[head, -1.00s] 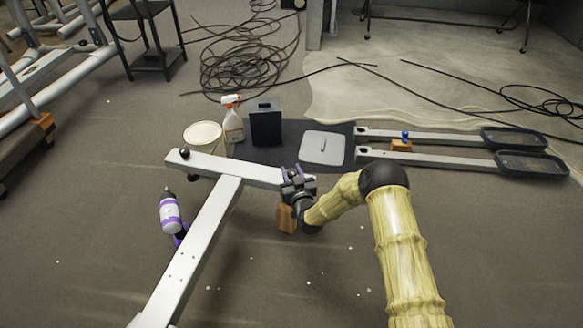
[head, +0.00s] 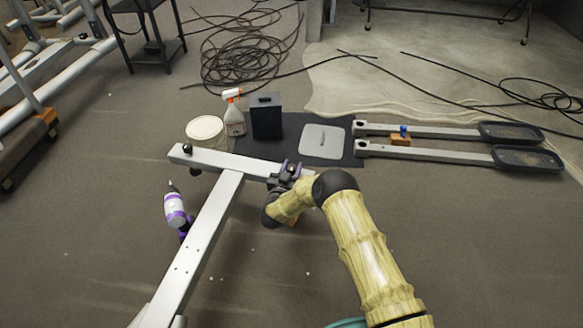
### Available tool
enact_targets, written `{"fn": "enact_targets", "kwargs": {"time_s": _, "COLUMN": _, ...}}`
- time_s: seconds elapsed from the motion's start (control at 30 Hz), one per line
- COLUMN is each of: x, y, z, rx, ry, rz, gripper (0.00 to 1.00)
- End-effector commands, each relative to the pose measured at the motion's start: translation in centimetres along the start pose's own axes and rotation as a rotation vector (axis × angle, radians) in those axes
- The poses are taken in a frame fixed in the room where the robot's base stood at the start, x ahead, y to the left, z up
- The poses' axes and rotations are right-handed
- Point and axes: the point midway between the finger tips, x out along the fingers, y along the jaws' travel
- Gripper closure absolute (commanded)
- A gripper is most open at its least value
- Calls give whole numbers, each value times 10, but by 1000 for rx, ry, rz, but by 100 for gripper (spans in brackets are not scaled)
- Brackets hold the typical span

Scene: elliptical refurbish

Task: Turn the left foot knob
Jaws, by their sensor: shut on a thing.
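A grey T-shaped frame (head: 200,245) lies on the floor, with a crossbar (head: 228,161) across its far end. A round black knob (head: 187,148) stands on top of the crossbar's left end in the picture. My gripper (head: 286,170) is at the crossbar's right end, pointing down at it. It is shut on what looks like the dark knob there; the fingers and wrist hide most of that knob. The other knob is clear of my gripper.
A purple-and-white bottle-like tool (head: 176,212) is beside the long beam. A tub (head: 205,131), spray bottle (head: 234,113) and dark box (head: 266,115) stand behind the crossbar. Two pedal arms (head: 435,133) lie at right.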

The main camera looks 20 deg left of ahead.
Motion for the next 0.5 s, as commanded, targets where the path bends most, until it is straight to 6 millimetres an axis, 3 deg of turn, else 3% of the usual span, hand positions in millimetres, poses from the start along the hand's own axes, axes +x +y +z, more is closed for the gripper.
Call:
{"fn": "enact_targets", "kwargs": {"time_s": 0.23, "x": -1, "y": 0, "z": 1, "rx": 1, "ry": -3, "rz": 0, "gripper": 88}}
{"fn": "enact_targets", "kwargs": {"time_s": 0.27, "x": -1, "y": 0, "z": 1, "rx": 1, "ry": -3, "rz": -1, "gripper": 63}}
{"fn": "enact_targets", "kwargs": {"time_s": 0.33, "x": -1, "y": 0, "z": 1, "rx": 1, "ry": -3, "rz": -1, "gripper": 50}}
{"fn": "enact_targets", "kwargs": {"time_s": 0.37, "x": 0, "y": 0, "z": 1, "rx": 1, "ry": -2, "rz": -1, "gripper": 45}}
{"fn": "enact_targets", "kwargs": {"time_s": 0.5, "x": 0, "y": 0, "z": 1, "rx": 1, "ry": -2, "rz": -1, "gripper": 45}}
